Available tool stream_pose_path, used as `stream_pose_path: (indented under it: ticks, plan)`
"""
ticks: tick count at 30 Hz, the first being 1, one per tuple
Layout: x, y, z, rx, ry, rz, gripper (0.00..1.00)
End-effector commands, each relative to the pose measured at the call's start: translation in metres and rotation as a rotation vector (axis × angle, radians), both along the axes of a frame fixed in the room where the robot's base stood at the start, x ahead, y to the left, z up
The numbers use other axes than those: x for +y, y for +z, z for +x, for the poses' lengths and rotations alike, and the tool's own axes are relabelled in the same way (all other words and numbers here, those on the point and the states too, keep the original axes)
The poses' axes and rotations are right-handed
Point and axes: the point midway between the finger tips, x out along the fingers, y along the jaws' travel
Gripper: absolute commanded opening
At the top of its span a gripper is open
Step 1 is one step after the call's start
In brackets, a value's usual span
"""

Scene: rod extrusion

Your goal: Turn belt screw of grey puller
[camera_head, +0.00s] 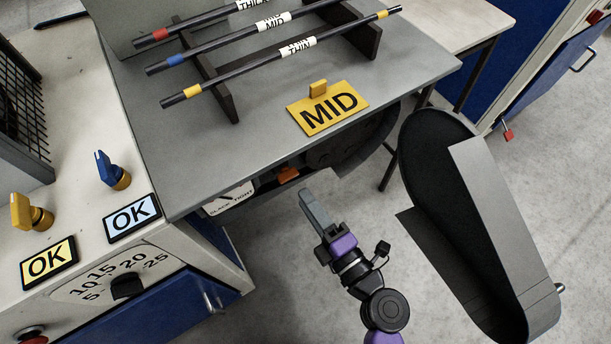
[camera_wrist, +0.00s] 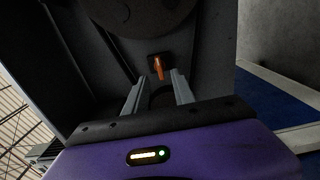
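My gripper (camera_head: 306,194) points up toward the grey bench's underside in the head view. In the wrist view my gripper (camera_wrist: 158,82) is open, with a gap between its grey fingers and nothing visibly held. An orange handle (camera_wrist: 158,68) on a dark square mount lies just beyond the fingertips, roughly centred on the gap. It also shows as a small orange piece (camera_head: 289,174) under the bench's front edge in the head view, apart from the fingers. I cannot tell for sure whether this is the belt screw. A dark round wheel (camera_wrist: 130,12) sits above it.
The grey bench top (camera_head: 400,68) overhangs my gripper and bears a yellow MID sign (camera_head: 328,107) and several rods. A grey open cover (camera_head: 510,220) stands close to the right of my arm. A control cabinet (camera_head: 85,190) is at left. A partly hidden white label (camera_head: 230,200) is beneath the bench.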

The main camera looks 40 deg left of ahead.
Motion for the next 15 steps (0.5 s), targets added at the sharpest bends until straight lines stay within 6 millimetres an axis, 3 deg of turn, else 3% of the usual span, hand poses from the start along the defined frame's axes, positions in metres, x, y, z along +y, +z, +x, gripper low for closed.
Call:
stream_pose_path:
  ticks: [9,15]
  plan:
    - [0.046,-0.001,0.018,0.0,0.002,0.003,0.31]
    - [0.059,0.0,0.024,0.001,-0.001,0.003,0.31]
